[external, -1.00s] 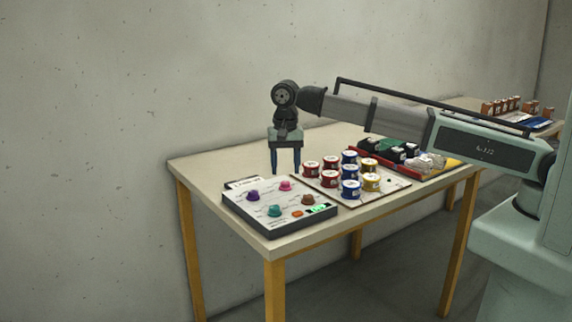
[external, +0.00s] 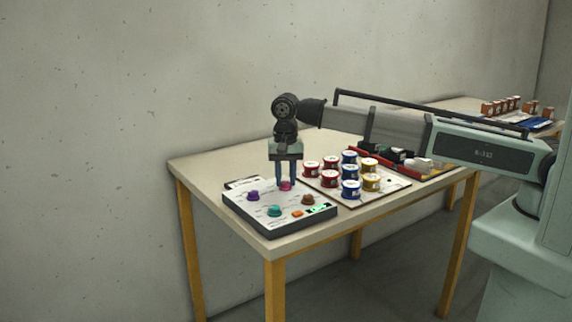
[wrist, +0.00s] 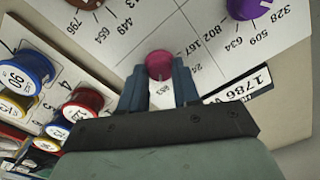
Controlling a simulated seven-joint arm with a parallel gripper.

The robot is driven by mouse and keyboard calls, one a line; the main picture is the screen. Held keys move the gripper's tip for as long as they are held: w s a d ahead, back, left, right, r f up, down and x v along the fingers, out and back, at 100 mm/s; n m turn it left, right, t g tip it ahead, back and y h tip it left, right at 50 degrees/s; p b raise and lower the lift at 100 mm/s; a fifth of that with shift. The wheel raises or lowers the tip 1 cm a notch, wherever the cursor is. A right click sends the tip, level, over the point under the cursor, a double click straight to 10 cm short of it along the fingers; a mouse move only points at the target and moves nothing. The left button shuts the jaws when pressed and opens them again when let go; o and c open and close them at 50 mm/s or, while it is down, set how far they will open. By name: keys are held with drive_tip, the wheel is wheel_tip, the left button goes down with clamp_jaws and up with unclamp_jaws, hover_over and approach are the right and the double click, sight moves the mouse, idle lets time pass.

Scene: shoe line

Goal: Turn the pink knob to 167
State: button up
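The pink knob (external: 286,186) sits on the back part of the white-topped control panel (external: 252,214). In the wrist view the pink knob (wrist: 159,64) lies between the tips of my two blue fingers. My gripper (external: 286,184) points straight down over it, and it also shows in the wrist view (wrist: 159,82). The fingers are apart, one on each side of the knob, with a small gap visible. Printed numbers, among them 167 and 802, stand near the knob; its pointer mark cannot be made out.
A purple knob (external: 253,196), a teal knob (external: 274,210), a brown knob (external: 308,200), an orange button (external: 297,213) and a green display (external: 318,209) share the panel. Several coloured spools, one blue (external: 349,189), stand on a board at the right. The table's left corner is bare.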

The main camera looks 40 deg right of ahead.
clamp_jaws()
drive_tip(key=shift+n, duration=0.3)
drive_tip(key=n, duration=0.5)
drive_tip(key=shift+n, duration=0.4)
drive_tip(key=n, duration=1.1)
drive_tip(key=shift+n, duration=0.4)
drive_tip(key=n, duration=0.5)
drive_tip(key=shift+n, duration=0.3)
